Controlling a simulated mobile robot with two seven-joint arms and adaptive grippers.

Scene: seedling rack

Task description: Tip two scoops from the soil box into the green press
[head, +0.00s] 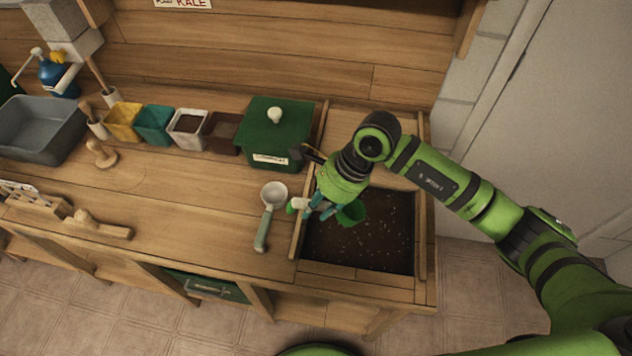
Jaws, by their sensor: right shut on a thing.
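The soil box (420,240) is a wooden-sided bay at the right end of the bench, holding dark speckled soil (365,240). My right gripper (318,208) is at its left side, shut on a green scoop (352,213). A pale handle end sticks out to the left of the fingers. The scoop's head is over the soil; I cannot tell whether it touches or holds any. A green lidded box (280,125) with a white knob and label stands behind and left; I cannot tell whether it is the green press. My left gripper is not in view.
A pale cup with a green handle (270,212) lies left of the soil box. Yellow (124,122), teal (154,124), white (188,127) and brown pots stand in a row. A grey basin (40,130) is far left. The bench's middle is clear.

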